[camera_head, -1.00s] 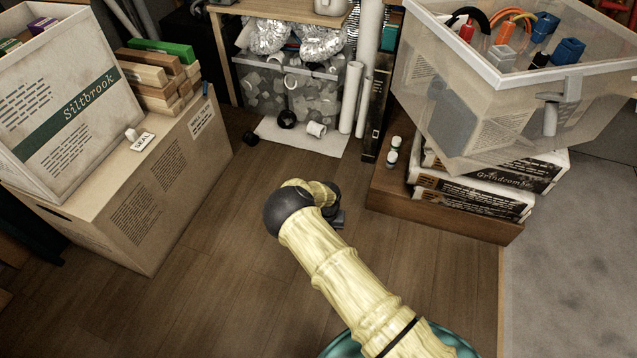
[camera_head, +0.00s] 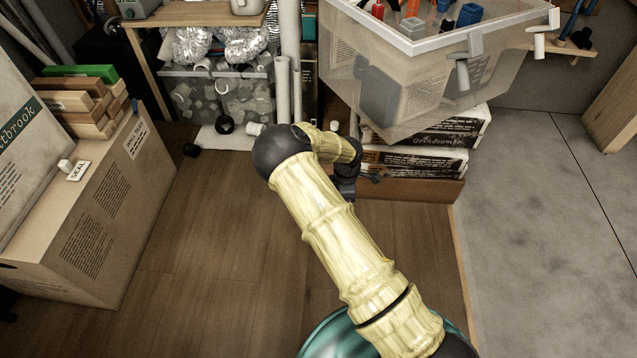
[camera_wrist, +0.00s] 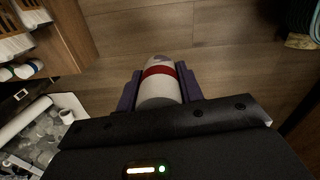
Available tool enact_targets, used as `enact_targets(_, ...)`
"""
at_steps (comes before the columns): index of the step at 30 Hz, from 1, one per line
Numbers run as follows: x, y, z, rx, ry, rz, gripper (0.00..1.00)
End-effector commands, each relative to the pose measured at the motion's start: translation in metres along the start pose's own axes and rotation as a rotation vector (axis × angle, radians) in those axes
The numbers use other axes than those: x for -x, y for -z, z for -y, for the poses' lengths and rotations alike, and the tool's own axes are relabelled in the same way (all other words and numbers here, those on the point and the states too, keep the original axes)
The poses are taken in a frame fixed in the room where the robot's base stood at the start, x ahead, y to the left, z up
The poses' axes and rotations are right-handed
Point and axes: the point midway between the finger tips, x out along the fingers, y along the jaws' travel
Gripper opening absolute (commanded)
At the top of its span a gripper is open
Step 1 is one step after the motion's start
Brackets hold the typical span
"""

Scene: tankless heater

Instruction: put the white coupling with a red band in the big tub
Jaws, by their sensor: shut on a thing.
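My gripper (camera_wrist: 160,90) has its purple fingers shut on a white coupling with a red band (camera_wrist: 159,86). The coupling lies between the fingers, above the wooden floor. In the head view my gripper (camera_head: 347,188) is a small dark shape beyond my arm, and the coupling cannot be made out there. A large translucent tub (camera_head: 400,88) with a white rim stands on boxes at the right, holding blue, orange and red pieces. Another clear tub (camera_head: 215,95), full of pale fittings, stands under the bench at the back. Which is the big tub I cannot tell.
Printed packs (camera_head: 425,163) lie under the right tub on a low wooden platform (camera_head: 425,190). White pipes (camera_head: 284,100) stand beside the back tub. Loose fittings (camera_head: 224,125) lie before it. A large cardboard box (camera_head: 100,220) stands left. The middle wooden floor is clear.

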Motion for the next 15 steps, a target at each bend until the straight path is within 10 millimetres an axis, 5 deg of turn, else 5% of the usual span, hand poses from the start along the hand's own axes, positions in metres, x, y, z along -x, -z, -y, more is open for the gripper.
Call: enact_targets(15, 0.081, -0.131, 0.042, -1.203, 0.006, -0.004, 0.05)
